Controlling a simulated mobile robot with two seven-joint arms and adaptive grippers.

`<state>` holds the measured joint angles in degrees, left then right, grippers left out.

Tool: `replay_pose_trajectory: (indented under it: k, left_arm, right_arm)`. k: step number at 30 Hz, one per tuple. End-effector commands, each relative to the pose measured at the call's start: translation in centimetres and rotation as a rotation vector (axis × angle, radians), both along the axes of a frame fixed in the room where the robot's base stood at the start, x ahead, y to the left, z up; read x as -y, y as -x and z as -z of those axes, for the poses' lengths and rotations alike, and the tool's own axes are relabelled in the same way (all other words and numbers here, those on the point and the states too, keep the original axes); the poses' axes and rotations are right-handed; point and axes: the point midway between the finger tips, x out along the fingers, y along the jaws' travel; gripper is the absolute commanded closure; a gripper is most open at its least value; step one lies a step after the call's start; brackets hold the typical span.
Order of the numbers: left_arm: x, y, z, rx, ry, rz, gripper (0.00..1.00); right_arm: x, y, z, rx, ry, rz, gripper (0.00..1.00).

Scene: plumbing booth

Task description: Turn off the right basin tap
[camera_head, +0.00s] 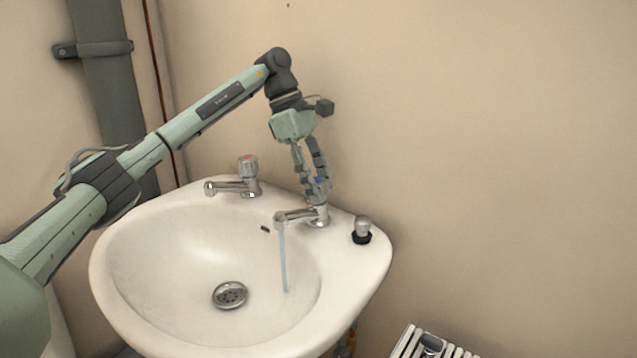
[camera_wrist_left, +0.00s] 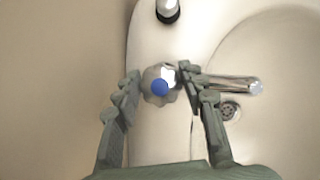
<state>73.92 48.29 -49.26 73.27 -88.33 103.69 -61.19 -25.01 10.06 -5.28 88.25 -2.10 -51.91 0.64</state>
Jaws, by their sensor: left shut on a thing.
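The right basin tap (camera_head: 317,216) is chrome and stands at the back right of the white basin (camera_head: 120,240). A thin stream of water (camera_head: 284,262) runs from its spout. My left gripper (camera_head: 316,190) comes down from above and is shut on the tap's handle, which is mostly hidden by the fingers in the head view. In the left wrist view the handle (camera_wrist_left: 160,84) with its blue cap lies between the two fingers of the left gripper (camera_wrist_left: 160,88). The spout points right there. My right gripper is not in view.
The left tap (camera_head: 247,178), with a red cap, stands at the back left of the basin. A chrome plug with a black base (camera_head: 362,230) stands on the rim right of the right tap. A white slatted object (camera_head: 432,346) is at the lower right.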

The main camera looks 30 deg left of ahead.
Motion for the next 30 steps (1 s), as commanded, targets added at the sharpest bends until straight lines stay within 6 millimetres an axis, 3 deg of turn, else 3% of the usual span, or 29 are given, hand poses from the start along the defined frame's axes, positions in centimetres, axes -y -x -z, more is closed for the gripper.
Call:
replay_pose_trajectory:
  k: [15, 30]
  left_arm:
    - [-0.01, 0.01, -0.05, 0.001, -0.002, 0.359, 0.88]
    - [-0.04, 0.02, -0.03, 0.002, -0.002, 0.438, 0.88]
  right_arm:
    - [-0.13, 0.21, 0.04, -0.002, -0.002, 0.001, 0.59]
    - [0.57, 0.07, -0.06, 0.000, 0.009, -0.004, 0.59]
